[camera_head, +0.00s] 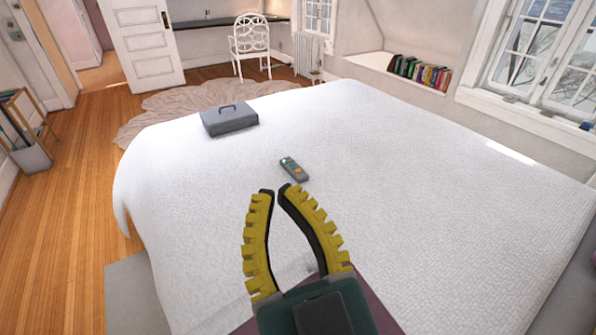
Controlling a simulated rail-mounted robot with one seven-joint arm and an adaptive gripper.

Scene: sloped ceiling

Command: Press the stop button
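A small dark grey handheld remote (293,169) lies on the white bed, with a few coloured buttons, greenish near its far end and orange near its middle. Its markings are too small to read, so I cannot tell which is the stop button. My gripper (276,189) has yellow ridged fingers with black inner sides. Its fingertips are close together with a narrow gap between them, and nothing is held. The fingertips appear just below the remote in the picture, apart from it; their height above the bed is unclear.
The bed (420,190) fills most of the view, with clear room around the remote. A grey case (229,118) with a handle sits at the bed's far left. A white chair (250,45) and a row of books (420,72) are farther back.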

